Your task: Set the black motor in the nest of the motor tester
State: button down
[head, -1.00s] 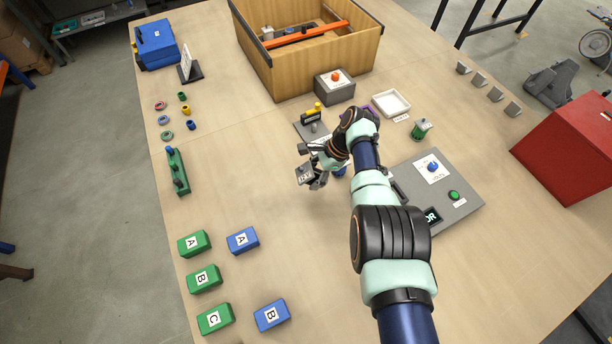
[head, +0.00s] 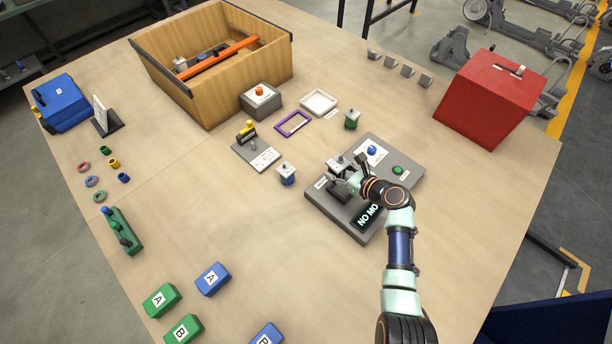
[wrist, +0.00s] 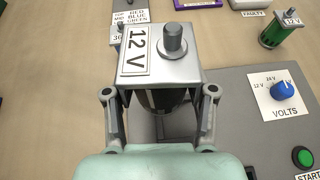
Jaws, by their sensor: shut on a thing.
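My gripper (head: 345,176) is shut on the black motor (wrist: 157,70), which has a silver square top, a short shaft and a "12 V" label. The motor (head: 337,164) is upright over the left part of the motor tester (head: 404,165). The tester is a grey panel with a blue VOLTS knob (wrist: 283,90), a green START button (wrist: 303,157) and a display (head: 369,214) reading "NO MO", partly hidden by my arm. A dark form (head: 340,194) shows on the panel below the gripper. I cannot tell whether the motor touches the nest.
A blue motor (head: 287,175) stands left of the tester, and a green motor (head: 352,120) stands behind it. A small grey plate (head: 262,157), purple frame (head: 293,123), white tray (head: 319,101) and grey box with an orange button (head: 261,98) are farther back. The front middle is clear.

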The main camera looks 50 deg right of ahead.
jog(key=s+d+m+h, duration=0.2)
jog(key=s+d, duration=0.1)
jog(key=b, duration=0.7)
send_over(344, 191)
notch_tip(344, 191, down, 6)
jog(key=shift+a+f, duration=0.1)
jog(key=shift+r+p, duration=0.2)
jog(key=shift+p, duration=0.35)
dwell(0.6)
jog(key=shift+f, duration=0.4)
jog(key=shift+f+b, duration=0.35)
jog(key=shift+b, duration=0.1)
jog(key=shift+f+b, duration=0.55)
jog(key=shift+f, duration=0.35)
jog(key=shift+c, duration=1.8)
grip_release()
jog(key=shift+o, duration=0.4)
